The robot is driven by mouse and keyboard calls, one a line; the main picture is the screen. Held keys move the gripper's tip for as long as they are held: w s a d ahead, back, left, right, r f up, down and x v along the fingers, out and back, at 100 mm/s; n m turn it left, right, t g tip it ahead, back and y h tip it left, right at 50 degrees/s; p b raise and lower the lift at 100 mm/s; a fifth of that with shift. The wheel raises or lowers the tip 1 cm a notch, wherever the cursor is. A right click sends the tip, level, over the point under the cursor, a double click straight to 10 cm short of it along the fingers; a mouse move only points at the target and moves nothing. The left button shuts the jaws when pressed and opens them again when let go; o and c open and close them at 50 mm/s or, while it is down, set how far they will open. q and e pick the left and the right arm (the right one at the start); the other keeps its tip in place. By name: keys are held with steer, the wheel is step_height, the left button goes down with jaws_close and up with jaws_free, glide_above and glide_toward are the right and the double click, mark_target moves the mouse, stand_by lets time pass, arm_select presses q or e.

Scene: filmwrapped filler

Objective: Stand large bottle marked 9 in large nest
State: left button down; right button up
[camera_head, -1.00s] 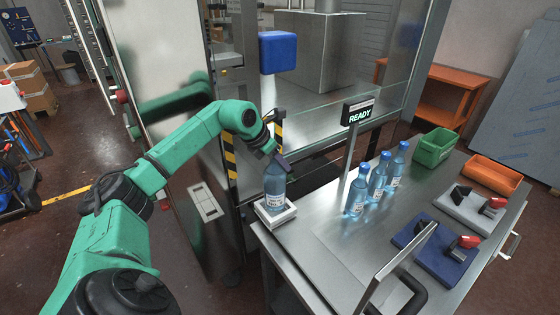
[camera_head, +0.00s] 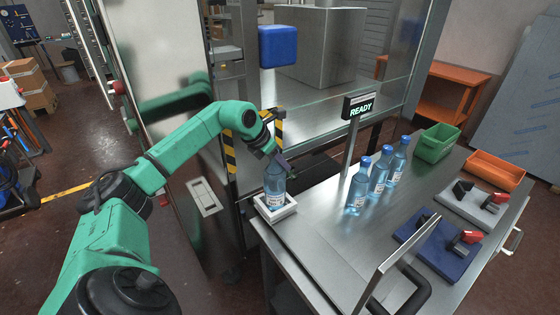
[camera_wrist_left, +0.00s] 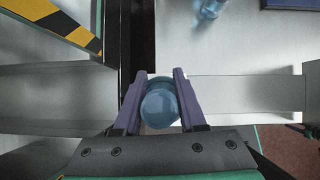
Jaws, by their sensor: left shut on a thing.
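A clear blue bottle (camera_head: 275,183) with a white label stands upright at the near left corner of the steel table, within the white square nest (camera_head: 289,213). The number on its label is too small to read. My left gripper (camera_head: 278,160) is shut on its upper part. In the left wrist view, the purple fingers of the gripper (camera_wrist_left: 160,100) close around the round blue top of the bottle (camera_wrist_left: 160,106). The bottle's base is partly hidden by the nest's rim, so I cannot tell if it is fully seated. My right gripper is not in view.
Three similar bottles (camera_head: 378,178) stand in a row on the table (camera_head: 325,235). A green bin (camera_head: 436,145), an orange tray (camera_head: 495,170) and blue and grey fixtures with red handles lie right. A "READY" sign (camera_head: 359,107) and a glass-fronted machine stand behind.

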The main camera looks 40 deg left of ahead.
arm_select(q)
steer(key=shift+c, duration=2)
jaws_free()
steer(key=shift+s, duration=0.1)
steer(key=shift+s+a+r+b, duration=0.15)
steer(key=shift+s+r+b, duration=0.15)
steer(key=shift+r, duration=0.1)
steer(key=b+v, duration=0.2)
steer(key=v, duration=1.1)
steer(key=shift+r, duration=0.3)
